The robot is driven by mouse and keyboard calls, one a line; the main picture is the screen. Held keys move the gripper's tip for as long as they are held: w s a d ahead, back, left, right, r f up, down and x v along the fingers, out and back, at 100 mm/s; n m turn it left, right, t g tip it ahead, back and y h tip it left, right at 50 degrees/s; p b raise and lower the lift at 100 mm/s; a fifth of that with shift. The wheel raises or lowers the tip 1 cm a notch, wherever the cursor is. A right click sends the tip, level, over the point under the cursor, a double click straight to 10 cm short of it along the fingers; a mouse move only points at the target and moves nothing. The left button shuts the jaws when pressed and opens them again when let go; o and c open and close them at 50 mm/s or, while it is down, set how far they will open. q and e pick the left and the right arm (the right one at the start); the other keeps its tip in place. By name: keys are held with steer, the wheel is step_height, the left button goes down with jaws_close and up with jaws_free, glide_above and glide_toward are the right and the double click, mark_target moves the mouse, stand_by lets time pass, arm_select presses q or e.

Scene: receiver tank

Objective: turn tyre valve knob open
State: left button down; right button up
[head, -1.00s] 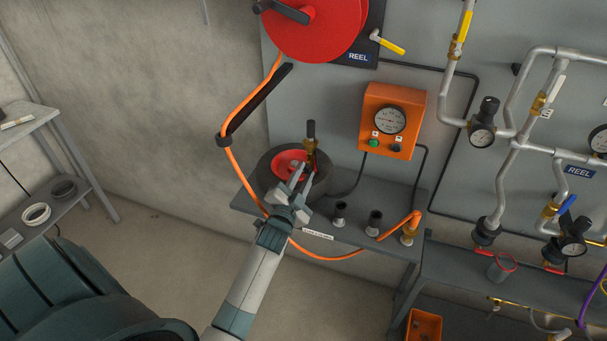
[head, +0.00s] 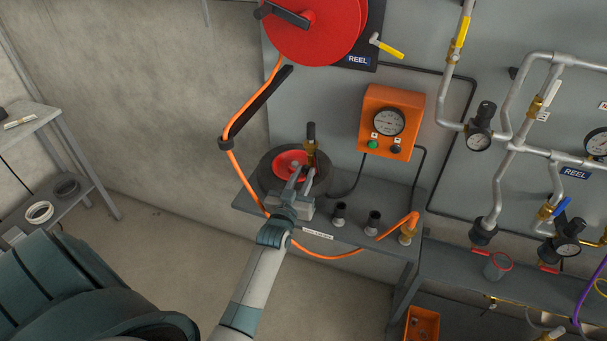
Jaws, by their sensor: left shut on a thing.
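A black tyre (head: 265,172) with a red hub (head: 285,160) lies on the grey wall shelf. A brass valve (head: 311,147) with a black upright top (head: 311,131) stands at the tyre's right side. My left gripper (head: 302,172) reaches up from below to the tyre, its fingers just below the brass valve. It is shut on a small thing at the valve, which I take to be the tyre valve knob. The knob itself is hidden between the fingers. My right gripper is not in view.
An orange gauge box (head: 398,98) is on the wall right of the tyre. Dark sockets (head: 373,222) stand on the shelf (head: 340,240) right of my gripper. An orange hose (head: 228,150) hangs from the red reel (head: 310,25) and passes close to my wrist.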

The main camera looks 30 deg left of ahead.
arm_select(q)
steer(key=shift+f+n, duration=0.1)
steer(key=shift+n, duration=0.5)
steer(key=c, duration=1.5)
jaws_free()
steer(key=shift+s, duration=0.15)
